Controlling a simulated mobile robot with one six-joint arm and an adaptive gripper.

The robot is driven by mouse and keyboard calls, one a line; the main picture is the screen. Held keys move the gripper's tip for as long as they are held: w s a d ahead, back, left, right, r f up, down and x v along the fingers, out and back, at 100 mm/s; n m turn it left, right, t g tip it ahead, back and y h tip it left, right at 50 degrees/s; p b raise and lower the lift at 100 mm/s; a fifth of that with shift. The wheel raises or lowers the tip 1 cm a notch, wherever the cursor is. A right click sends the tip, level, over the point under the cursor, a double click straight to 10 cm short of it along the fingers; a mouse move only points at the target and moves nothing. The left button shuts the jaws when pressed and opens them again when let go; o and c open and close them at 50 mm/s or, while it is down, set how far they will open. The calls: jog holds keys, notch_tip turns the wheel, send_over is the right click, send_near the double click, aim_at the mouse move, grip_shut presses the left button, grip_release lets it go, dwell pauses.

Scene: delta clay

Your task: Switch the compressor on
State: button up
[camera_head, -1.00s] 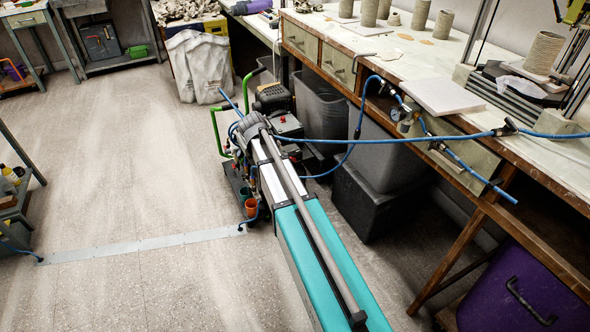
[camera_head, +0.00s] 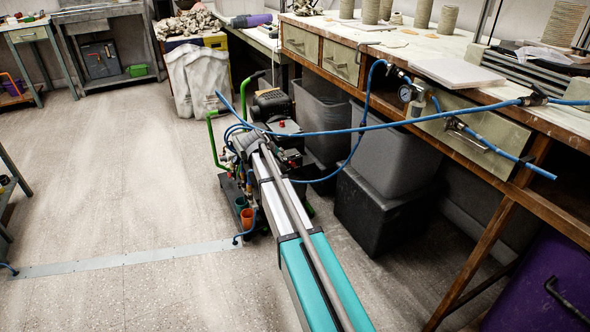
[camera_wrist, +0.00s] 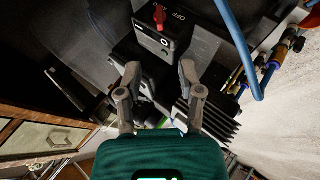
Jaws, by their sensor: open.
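The compressor (camera_head: 271,103) stands on the floor beside the workbench, partly hidden by my arm. In the wrist view its black switch box (camera_wrist: 150,50) carries a red knob (camera_wrist: 160,17), with the word OFF printed beside it. A white marking and a small round fitting show on the face below the knob. My gripper (camera_wrist: 158,72) is open and empty. Its two fingers point toward the switch box, and the knob lies beyond the fingertips near the top of the picture. I see no contact with the knob. In the head view the gripper cannot be made out clearly.
A blue hose (camera_head: 400,122) runs from the compressor across to the workbench (camera_head: 455,88), above my arm. Grey bins (camera_head: 388,150) stand under the bench. Finned metal and brass fittings (camera_wrist: 277,62) lie right of the gripper.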

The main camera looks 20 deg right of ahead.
aim_at(291, 164)
dwell(0.4)
jog(key=b+x, duration=0.9)
jog(key=x, duration=0.4)
jog(key=shift+w+d+f+b, duration=0.2)
jog(key=shift+f+b, duration=0.1)
jog(key=shift+b, duration=0.1)
